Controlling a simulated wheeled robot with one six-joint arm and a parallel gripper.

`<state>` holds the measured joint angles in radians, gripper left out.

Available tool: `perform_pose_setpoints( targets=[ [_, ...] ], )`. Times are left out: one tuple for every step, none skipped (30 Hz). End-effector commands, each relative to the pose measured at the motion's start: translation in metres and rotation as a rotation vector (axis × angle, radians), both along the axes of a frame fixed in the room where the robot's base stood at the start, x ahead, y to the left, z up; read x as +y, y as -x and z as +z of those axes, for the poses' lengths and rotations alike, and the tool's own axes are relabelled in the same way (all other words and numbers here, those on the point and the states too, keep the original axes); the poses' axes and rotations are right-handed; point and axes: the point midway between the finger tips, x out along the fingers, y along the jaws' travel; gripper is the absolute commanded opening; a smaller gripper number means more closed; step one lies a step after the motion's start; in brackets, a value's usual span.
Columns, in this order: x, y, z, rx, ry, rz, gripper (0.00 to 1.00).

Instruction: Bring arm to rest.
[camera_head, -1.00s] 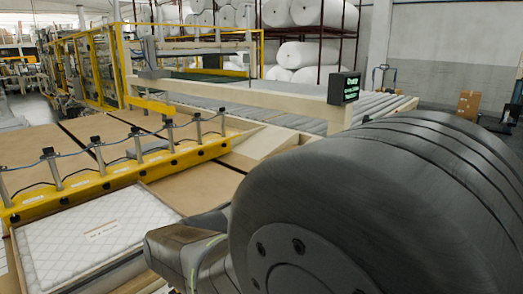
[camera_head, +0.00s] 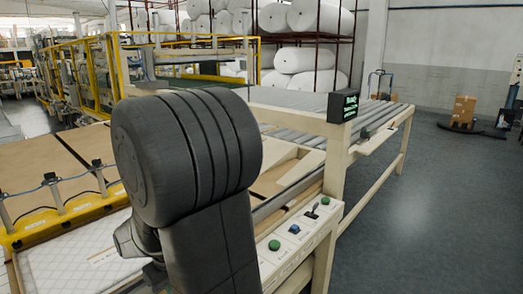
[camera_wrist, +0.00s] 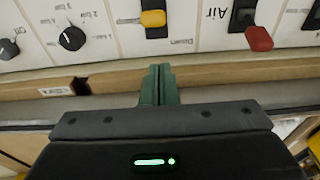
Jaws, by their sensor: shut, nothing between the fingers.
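My gripper (camera_wrist: 160,84) shows in the wrist view with its two green fingers pressed together and nothing between them. Its fingertips point at the lower edge of a white control panel (camera_wrist: 105,28), in front of a wooden strip (camera_wrist: 225,80). The panel carries black knobs (camera_wrist: 72,38), a yellow switch (camera_wrist: 152,18) and a red-tipped lever (camera_wrist: 258,38). In the head view my dark arm stands left of centre and hides part of the machine; my gripper is hidden there.
The panel end with green buttons (camera_head: 274,245) is right of my arm. A roller conveyor (camera_head: 300,103) runs behind, with a small display (camera_head: 343,106). A quilted white mattress panel (camera_head: 70,258) lies at lower left. Open floor (camera_head: 440,210) is at right. White rolls (camera_head: 305,57) sit on racks.

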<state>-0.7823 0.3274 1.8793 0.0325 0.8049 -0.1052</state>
Motion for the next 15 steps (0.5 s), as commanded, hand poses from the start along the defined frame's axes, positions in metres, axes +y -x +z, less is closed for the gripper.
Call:
perform_pose_setpoints(
  targets=[
    [0.002,-0.001,0.002,0.015,0.019,0.001,0.00],
    [0.003,-0.002,0.001,0.023,0.030,0.000,0.00],
    [0.004,-0.003,0.000,0.033,0.045,-0.001,0.00],
    [0.004,-0.003,-0.001,0.042,0.057,-0.001,0.00],
    [0.005,-0.003,-0.001,0.049,0.068,-0.001,0.00],
    [0.006,-0.004,-0.002,0.060,0.084,0.000,0.00],
    [0.007,-0.005,-0.003,0.067,0.096,0.000,0.00],
    [0.007,-0.006,-0.003,0.074,0.107,0.000,0.00],
    [0.007,-0.006,0.003,0.072,0.107,-0.001,0.00],
    [0.007,-0.006,0.010,0.069,0.103,-0.002,0.00],
    [0.007,-0.006,0.016,0.069,0.102,-0.002,0.00],
    [0.007,-0.006,0.024,0.069,0.102,-0.002,0.00],
    [0.007,-0.006,0.029,0.069,0.102,-0.002,0.00],
    [0.007,-0.006,0.034,0.071,0.103,-0.002,0.00],
    [0.007,-0.006,0.040,0.070,0.102,-0.002,0.00]
  ],
)
